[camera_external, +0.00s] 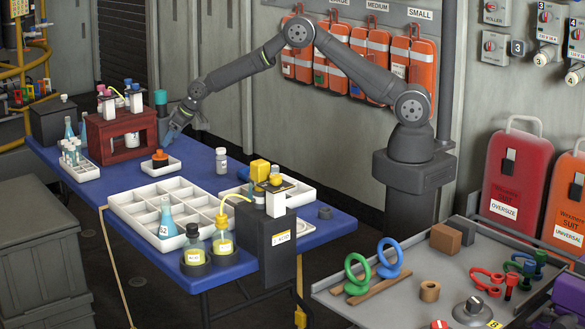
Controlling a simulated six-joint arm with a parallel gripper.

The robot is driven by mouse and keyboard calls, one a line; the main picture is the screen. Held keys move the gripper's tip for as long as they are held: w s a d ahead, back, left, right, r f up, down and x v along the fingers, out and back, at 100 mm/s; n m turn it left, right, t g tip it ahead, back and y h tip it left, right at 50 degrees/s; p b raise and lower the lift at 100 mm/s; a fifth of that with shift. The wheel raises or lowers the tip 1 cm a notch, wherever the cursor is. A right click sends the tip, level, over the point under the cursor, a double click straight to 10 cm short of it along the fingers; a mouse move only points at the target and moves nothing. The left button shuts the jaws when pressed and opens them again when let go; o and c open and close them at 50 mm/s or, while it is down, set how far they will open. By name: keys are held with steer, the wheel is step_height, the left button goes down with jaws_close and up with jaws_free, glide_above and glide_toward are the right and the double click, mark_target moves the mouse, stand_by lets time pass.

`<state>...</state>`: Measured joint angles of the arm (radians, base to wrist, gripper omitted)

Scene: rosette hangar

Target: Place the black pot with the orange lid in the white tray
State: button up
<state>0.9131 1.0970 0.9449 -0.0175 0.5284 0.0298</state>
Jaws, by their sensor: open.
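The black pot with the orange lid (160,160) stands upright in the small white tray (173,168) on the blue table. My gripper (169,138) is just above the pot and slightly to its right in the picture. It is open, with nothing seen between its fingers. A small gap seems to show between the fingertips and the lid. The fingers are small and partly dark in this view.
A dark red rack (105,135) with bottles stands left of the small tray. A large divided white tray (118,205) lies in front, with a blue flask (167,220) in it. A small white-capped bottle (221,162) stands to the right. Bare blue table (195,160) lies between.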

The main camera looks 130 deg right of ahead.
mark_target(161, 156)
steer(key=shift+v, duration=0.85)
steer(key=x, duration=1.2)
steer(key=shift+f, duration=0.2)
steer(key=shift+r, duration=0.15)
steer(key=shift+r, duration=0.1)
